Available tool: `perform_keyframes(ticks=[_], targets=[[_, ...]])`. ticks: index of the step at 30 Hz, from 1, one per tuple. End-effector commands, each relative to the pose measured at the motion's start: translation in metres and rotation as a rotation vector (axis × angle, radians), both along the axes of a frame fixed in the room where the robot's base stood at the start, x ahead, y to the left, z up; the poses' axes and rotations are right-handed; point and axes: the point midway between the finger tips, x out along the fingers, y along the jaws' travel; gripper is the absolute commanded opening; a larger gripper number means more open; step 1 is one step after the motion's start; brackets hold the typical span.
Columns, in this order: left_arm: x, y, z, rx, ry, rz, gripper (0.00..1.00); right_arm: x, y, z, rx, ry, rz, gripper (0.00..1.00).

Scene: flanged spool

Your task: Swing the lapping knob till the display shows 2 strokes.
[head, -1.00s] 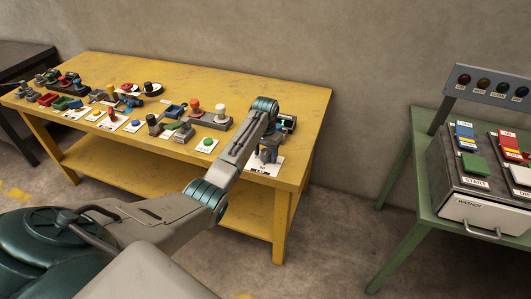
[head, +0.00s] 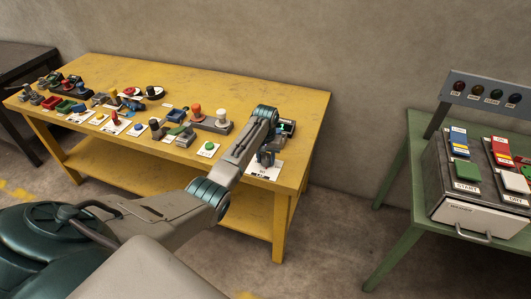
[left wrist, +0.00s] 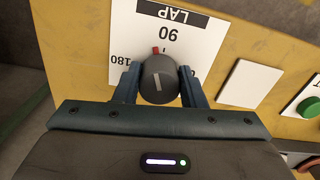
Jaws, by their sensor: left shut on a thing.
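The lapping knob (left wrist: 158,80) is a dark round knob with a pale line on its top, on a white card (left wrist: 180,40) marked LAP, 90 and 180. A small red pointer (left wrist: 155,50) shows at its edge, on the side toward the 90. My left gripper (left wrist: 158,84) has a blue finger on each side of the knob and is shut on it. In the head view the left gripper (head: 265,158) is over the card near the yellow table's right end. A dark box with a small green display (head: 284,127) stands behind it, partly hidden; its figure is unreadable. My right gripper is not in view.
Several knobs, buttons and trays cover the left and middle of the yellow table (head: 240,90). A green button (head: 209,146) is left of the card. A green table (head: 405,250) with a switch box (head: 470,180) and lamps stands at right, across a floor gap.

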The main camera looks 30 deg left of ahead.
Motion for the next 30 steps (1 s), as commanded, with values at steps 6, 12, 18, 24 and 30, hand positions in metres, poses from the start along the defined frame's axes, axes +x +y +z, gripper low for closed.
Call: perform_keyframes(ticks=[6, 12, 18, 24, 30], targets=[[0.001, -0.001, 0.006, 0.001, -0.001, 0.205, 0.14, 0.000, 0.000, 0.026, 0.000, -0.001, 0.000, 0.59], [0.002, -0.002, 0.006, 0.000, -0.001, 0.395, 0.14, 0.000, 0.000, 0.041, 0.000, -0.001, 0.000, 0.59], [0.003, -0.002, 0.005, 0.001, -0.003, 0.585, 0.14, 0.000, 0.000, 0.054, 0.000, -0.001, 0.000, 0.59], [0.004, -0.002, 0.004, 0.001, -0.004, 0.765, 0.14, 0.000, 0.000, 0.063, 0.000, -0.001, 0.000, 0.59], [0.005, -0.002, 0.004, 0.002, -0.005, 0.913, 0.14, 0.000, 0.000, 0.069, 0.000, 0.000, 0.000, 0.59]])
